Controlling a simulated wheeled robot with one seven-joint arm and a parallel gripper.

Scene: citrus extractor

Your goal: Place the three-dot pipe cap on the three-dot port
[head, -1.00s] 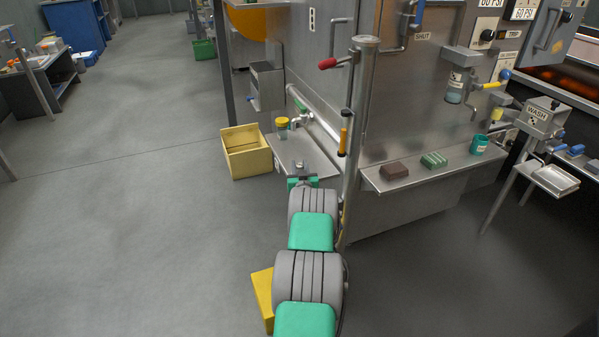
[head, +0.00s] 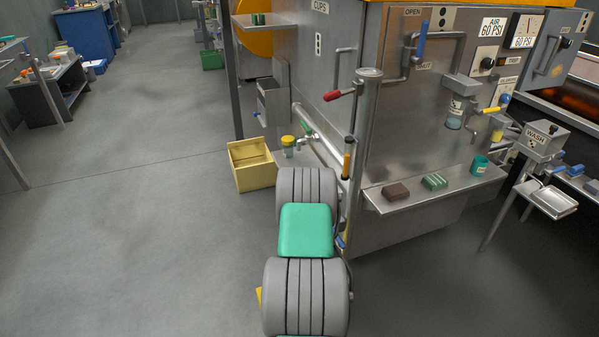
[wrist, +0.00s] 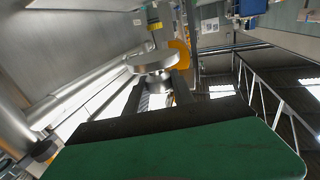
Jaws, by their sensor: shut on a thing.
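In the wrist view my gripper (wrist: 160,92) is shut on a round metal cap (wrist: 152,64), a flat shiny disc held at the fingertips. Its dots do not show, so I cannot read its mark. In the head view my gripper and the cap are hidden behind my arm. A three-dot plate (head: 318,43) is on the side wall of the steel machine. I cannot make out the three-dot port itself. In the wrist view a thick metal pipe (wrist: 14,125) runs at the left, apart from the cap.
A shelf (head: 460,188) juts from the machine with a brown block (head: 395,191) and a green sponge (head: 434,181). A yellow bin (head: 256,175) stands on the floor.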

